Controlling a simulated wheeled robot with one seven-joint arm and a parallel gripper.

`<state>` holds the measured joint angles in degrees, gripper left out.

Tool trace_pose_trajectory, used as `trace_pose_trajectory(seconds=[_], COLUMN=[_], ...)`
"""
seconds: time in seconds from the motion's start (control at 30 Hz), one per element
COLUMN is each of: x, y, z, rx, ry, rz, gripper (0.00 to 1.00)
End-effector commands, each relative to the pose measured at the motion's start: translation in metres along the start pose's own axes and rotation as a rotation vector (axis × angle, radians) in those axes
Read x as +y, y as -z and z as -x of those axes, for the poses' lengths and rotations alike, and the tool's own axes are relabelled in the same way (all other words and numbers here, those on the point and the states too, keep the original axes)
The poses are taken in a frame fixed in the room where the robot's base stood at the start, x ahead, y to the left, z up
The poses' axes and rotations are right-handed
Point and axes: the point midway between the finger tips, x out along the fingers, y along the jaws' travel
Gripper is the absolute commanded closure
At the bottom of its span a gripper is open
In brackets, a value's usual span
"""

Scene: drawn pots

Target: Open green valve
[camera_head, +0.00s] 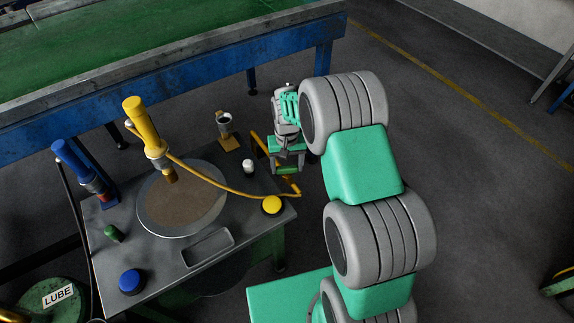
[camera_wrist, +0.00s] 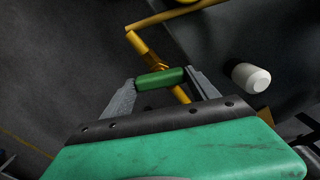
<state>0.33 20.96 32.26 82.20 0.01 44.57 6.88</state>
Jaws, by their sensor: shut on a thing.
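The green valve handle (camera_wrist: 160,79) is a short green bar on a yellow pipe (camera_wrist: 140,46) in the wrist view. It lies crosswise over the pipe. My gripper (camera_wrist: 162,78) is shut on the handle, with one grey finger at each end of it. In the head view my gripper (camera_head: 286,168) is at the right edge of the workbench, beside the yellow pipe. The valve handle is hidden behind my gripper there.
The grey workbench (camera_head: 120,212) holds a round brown plate (camera_head: 185,205), a yellow tool (camera_head: 145,125), a blue tool (camera_head: 75,162), a white cap (camera_head: 248,166), a yellow button (camera_head: 272,205) and a blue button (camera_head: 132,281). Open floor (camera_head: 470,190) lies to the right.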

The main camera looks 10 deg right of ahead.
Motion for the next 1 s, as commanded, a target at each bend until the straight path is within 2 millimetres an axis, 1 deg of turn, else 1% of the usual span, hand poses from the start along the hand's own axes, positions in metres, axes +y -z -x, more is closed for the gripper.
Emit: trace_pose_trajectory(seconds=[0.7,1.0], x=[-0.0007,-0.0008], y=[-0.0003,-0.0002], z=[0.0002,0.0002], rx=[-0.001,-0.001], ry=[0.001,0.001], rz=[-0.677,-0.933], gripper=[0.72,0.72])
